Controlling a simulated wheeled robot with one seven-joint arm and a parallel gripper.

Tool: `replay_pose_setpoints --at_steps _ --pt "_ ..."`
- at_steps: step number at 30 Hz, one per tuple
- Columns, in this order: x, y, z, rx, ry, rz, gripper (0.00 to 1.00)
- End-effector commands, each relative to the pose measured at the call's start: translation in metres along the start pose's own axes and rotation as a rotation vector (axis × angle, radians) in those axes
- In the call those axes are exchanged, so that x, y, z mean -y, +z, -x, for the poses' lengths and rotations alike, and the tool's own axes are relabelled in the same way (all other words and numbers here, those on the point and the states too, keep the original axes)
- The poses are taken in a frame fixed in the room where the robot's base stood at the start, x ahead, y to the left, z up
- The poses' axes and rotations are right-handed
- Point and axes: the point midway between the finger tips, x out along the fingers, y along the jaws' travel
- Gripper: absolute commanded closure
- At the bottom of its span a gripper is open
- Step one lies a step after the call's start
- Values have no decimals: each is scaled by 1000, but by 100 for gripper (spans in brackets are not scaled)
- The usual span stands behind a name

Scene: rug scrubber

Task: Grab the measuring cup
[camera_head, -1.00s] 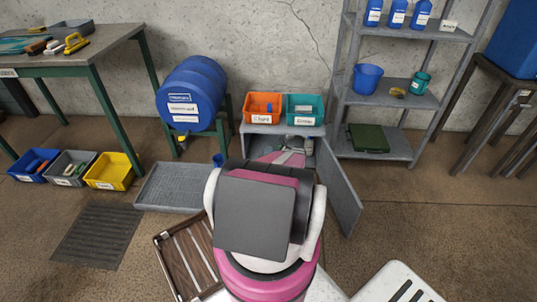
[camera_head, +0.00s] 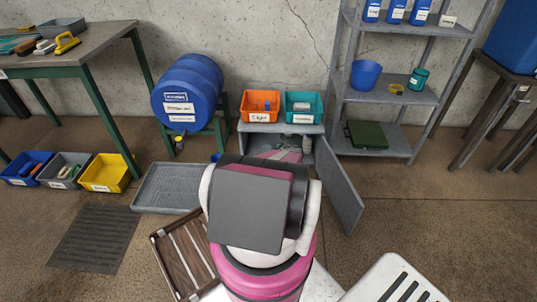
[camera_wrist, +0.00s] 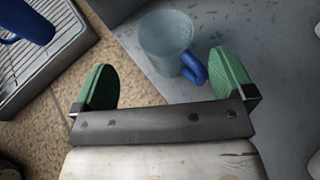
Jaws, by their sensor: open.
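The measuring cup (camera_wrist: 166,40) is a clear, bluish cup with a blue handle (camera_wrist: 193,68). It stands on a grey surface in the wrist view, just beyond my gripper. My gripper (camera_wrist: 166,80) is open, with its green fingers wide apart. The cup's body lies ahead of the gap between them, and its handle is nearer the right finger. I see no contact between fingers and cup. In the head view my arm reaches into the open grey cabinet (camera_head: 283,129), and my arm and the cabinet hide the cup and my fingers there.
The cabinet door (camera_head: 340,188) stands open on the right. A grey tray (camera_head: 166,188) lies on the floor to the left. A pale bottle-like item (camera_head: 307,145) is inside the cabinet. Orange (camera_head: 261,117) and teal (camera_head: 303,117) bins sit on top.

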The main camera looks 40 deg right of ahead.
Motion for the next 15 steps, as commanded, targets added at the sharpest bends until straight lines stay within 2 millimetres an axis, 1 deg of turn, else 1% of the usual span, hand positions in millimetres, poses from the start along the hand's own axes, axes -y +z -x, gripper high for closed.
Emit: replay_pose_setpoints --at_steps 1,8,15 --pt "1 -1 -8 0 1 0 0" --pt "3 0 -22 0 -1 0 0" --pt "8 0 -54 0 1 1 0"
